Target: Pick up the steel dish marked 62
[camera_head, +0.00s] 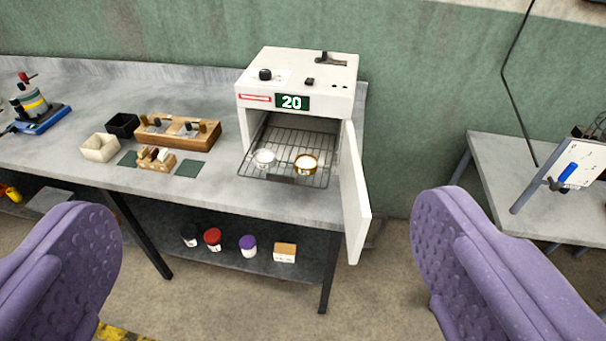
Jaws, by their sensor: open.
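The white oven (297,78) stands on the bench with its door open to the right and a display reading 20. Its wire rack (287,139) reaches out of the chamber and bears two small round dishes side by side. The left dish (264,158) is pale silver. The right dish (306,163) has a brass-coloured rim and pale contents. No number is legible on either, so I cannot tell which is marked 62. My gripper (265,208) has two purple padded fingers, wide apart with nothing between them, well short of the bench.
The open oven door (355,193) juts forward at the right of the rack. Left on the bench are a wooden block with tools (178,131), a cream box (100,148) and a black box (122,125). Several jars stand on the lower shelf (150,215). Another table (535,190) is at right.

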